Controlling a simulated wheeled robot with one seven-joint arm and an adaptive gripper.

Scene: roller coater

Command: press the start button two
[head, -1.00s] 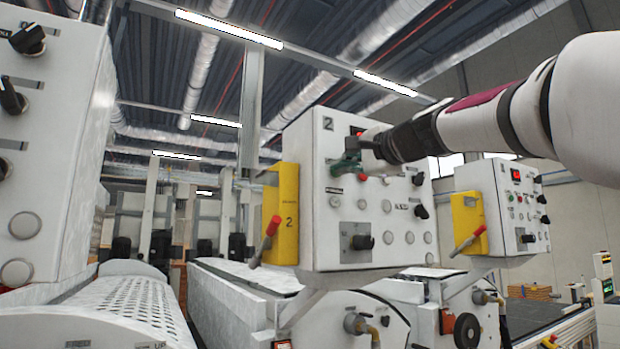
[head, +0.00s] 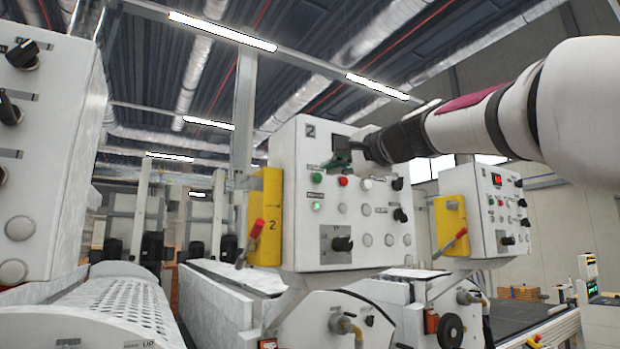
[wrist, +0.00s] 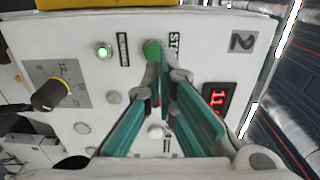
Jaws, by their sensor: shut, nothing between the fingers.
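The green start button (head: 317,176) is on the upper left of the white control box marked 2 (head: 290,150). It also shows in the wrist view (wrist: 152,48), partly behind a fingertip. A small lamp below it glows green (head: 317,207); in the wrist view this lit lamp (wrist: 103,50) has a label reading roughly "running". My gripper (head: 329,163), with teal fingers, is shut and empty just in front of the panel, above and right of the green button in the head view. In the wrist view the fingertips (wrist: 164,65) are near the button; contact cannot be told.
A red button (head: 343,181) and a white button (head: 366,184) sit right of the green one. A red-lit display (wrist: 216,98) is beside the fingers. A yellow box with a red handle (head: 266,215) stands left of the panel. A similar control box (head: 485,215) is behind right.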

